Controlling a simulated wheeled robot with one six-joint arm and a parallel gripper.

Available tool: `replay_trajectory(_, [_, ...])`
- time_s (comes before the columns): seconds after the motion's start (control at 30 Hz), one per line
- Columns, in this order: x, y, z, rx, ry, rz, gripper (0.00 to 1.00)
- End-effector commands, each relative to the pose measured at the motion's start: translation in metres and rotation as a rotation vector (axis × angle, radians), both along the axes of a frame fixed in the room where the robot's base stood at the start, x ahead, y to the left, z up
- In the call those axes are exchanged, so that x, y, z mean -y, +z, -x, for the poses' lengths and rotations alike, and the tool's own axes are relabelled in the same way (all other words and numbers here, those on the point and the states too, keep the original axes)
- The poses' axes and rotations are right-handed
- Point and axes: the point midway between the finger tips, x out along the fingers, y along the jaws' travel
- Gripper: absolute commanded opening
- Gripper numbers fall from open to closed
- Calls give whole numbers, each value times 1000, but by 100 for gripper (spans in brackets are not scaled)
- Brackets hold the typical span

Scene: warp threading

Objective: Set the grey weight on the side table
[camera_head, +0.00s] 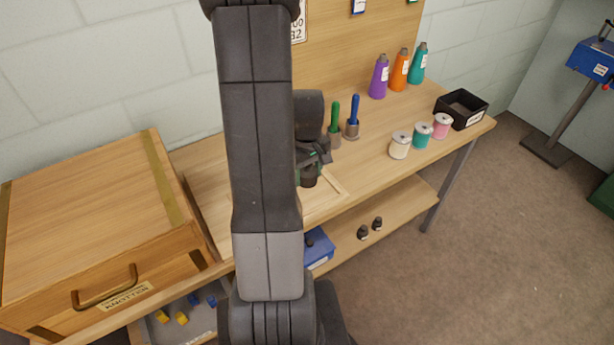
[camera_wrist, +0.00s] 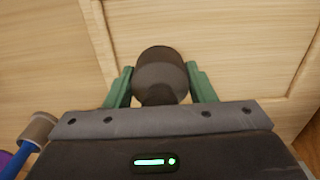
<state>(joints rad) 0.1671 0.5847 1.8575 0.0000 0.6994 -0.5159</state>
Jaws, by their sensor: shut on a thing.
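My gripper (camera_wrist: 160,86) has green fingers on both sides of a dark grey, rounded weight (camera_wrist: 160,72) with a narrower neck. It is shut on this weight. In the head view the weight (camera_head: 309,179) shows dark below my gripper, over a framed wooden panel (camera_head: 325,205) on the workbench. I cannot tell whether the weight touches the panel. Two similar dark weights (camera_head: 370,228) stand on the lower shelf (camera_head: 400,205). My arm hides part of the bench. I cannot identify a separate side table.
A wooden box (camera_head: 90,220) with a handle stands at left. Green and blue handled tools (camera_head: 352,118) stand behind my gripper. A blue box (camera_head: 318,250) sits below.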

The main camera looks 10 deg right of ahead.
Motion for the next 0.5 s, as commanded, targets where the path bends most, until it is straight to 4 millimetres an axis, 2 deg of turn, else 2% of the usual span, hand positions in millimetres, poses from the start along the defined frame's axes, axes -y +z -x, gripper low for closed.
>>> replay_trajectory(0.13, [0, -14, 0, 0, 0, 0, 10])
replay_trajectory(0.5, [0, -18, 0, 1, 0, 1, 10])
